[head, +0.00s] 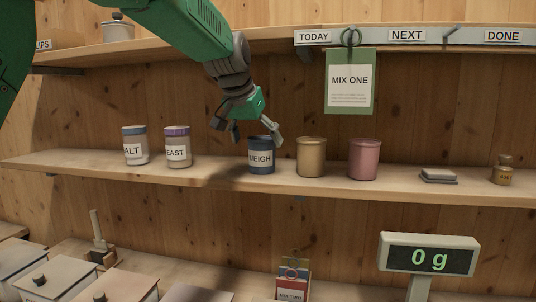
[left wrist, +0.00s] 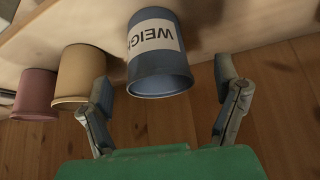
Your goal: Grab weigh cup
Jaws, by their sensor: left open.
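The weigh cup (head: 261,156) is a blue cup with a white WEIGH label, upright on the middle shelf in the head view. It also shows in the left wrist view (left wrist: 158,62), open rim toward my gripper. My left gripper (head: 251,133) is open just above the cup. In the left wrist view my left gripper (left wrist: 164,84) has one finger to each side of the cup, with a gap on both sides. My right gripper is not in view.
A tan cup (head: 311,157) and a pink cup (head: 363,159) stand right of the weigh cup. SALT (head: 135,145) and YEAST (head: 178,147) jars stand left. A scale display (head: 429,255) below reads 0 g. A MIX ONE card (head: 350,82) hangs above.

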